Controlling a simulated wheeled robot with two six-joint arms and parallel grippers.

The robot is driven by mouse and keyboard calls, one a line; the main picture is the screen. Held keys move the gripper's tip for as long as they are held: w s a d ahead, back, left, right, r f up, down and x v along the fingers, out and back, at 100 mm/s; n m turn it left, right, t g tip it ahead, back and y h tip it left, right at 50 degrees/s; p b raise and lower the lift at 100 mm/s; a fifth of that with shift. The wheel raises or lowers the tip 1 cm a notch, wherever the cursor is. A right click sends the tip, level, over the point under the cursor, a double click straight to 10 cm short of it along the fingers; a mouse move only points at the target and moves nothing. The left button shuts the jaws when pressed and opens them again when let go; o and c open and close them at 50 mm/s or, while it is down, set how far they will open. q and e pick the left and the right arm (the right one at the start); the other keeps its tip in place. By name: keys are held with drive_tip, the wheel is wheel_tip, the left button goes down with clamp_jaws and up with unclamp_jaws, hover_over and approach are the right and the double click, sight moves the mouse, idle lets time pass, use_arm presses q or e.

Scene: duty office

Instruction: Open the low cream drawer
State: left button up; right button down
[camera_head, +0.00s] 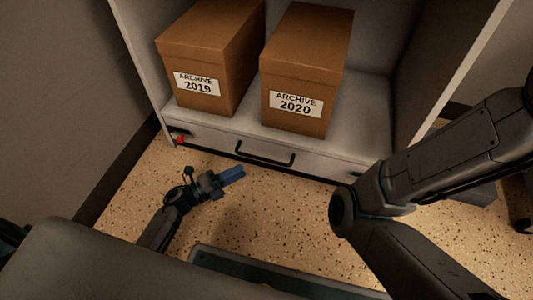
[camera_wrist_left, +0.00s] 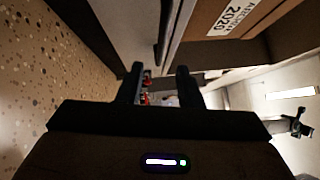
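The low cream drawer (camera_head: 215,143) is at the foot of the cabinet and looks shut, its front in line with the cabinet. Its black bar handle (camera_head: 265,157) is in the middle of the front; a dark bar that looks like this handle (camera_wrist_left: 161,40) also shows in the left wrist view. My left gripper (camera_head: 236,174) is just in front of the drawer, below and left of the handle, apparently not touching it. In the left wrist view its two dark fingers are apart, with nothing held between them. My right arm crosses the right side; its gripper is out of frame.
Two brown archive boxes, 2019 (camera_head: 212,55) and 2020 (camera_head: 303,65), stand on the cabinet shelf above the drawer. A red round thing (camera_head: 180,140) is at the drawer's left end. Speckled floor (camera_head: 290,215) in front of the drawer is clear apart from my arms.

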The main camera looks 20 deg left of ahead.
sight(264, 159)
use_arm(q)
drive_tip(key=shift+b+x, duration=1.8)
drive_tip(key=shift+x, duration=3.15)
drive_tip(key=shift+r, duration=0.1)
clamp_jaws()
